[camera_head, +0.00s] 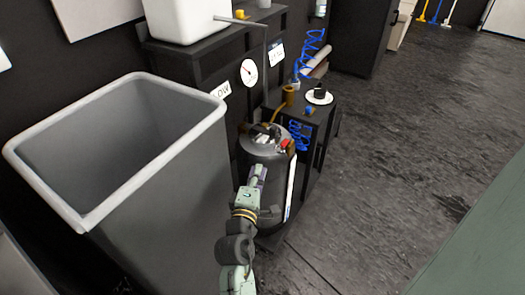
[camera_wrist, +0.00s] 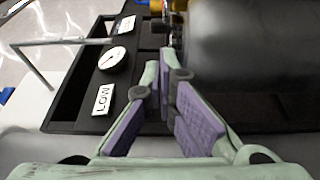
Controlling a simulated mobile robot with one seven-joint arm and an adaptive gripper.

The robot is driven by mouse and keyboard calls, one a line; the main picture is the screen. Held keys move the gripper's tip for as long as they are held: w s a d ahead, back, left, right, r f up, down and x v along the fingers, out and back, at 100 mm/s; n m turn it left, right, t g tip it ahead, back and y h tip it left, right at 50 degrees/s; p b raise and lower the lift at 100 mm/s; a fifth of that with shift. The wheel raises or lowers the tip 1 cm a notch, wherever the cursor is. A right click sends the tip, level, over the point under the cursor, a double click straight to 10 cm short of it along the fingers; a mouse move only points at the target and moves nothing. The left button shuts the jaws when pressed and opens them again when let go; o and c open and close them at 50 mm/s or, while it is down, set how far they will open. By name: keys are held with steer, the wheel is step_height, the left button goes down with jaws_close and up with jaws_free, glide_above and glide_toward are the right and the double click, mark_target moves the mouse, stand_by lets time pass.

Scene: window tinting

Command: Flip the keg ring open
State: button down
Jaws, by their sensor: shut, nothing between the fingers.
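The dark metal keg (camera_head: 266,208) stands upright beside the shelf unit, with fittings and a red part (camera_head: 284,143) on its top. The keg's ring cannot be told apart from the other fittings at this size. My gripper (camera_head: 261,170) is in front of the keg's upper side, below its top rim. In the wrist view the keg's blurred grey side (camera_wrist: 245,45) fills the upper right, with some top fittings (camera_wrist: 170,18) at the upper middle. My gripper's fingers (camera_wrist: 164,75) are together and empty. Whether they touch the keg cannot be told.
A large grey bin (camera_head: 160,190) with a white rim stands close on the left. A black shelf with a gauge (camera_head: 249,72) and a LOW label (camera_wrist: 103,99) is behind. A small black table (camera_head: 318,112) holds a brown cup. The floor at right is clear.

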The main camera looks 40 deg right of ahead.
mark_target(283, 146)
steer(key=p+x, duration=0.2)
steer(key=x, duration=0.8)
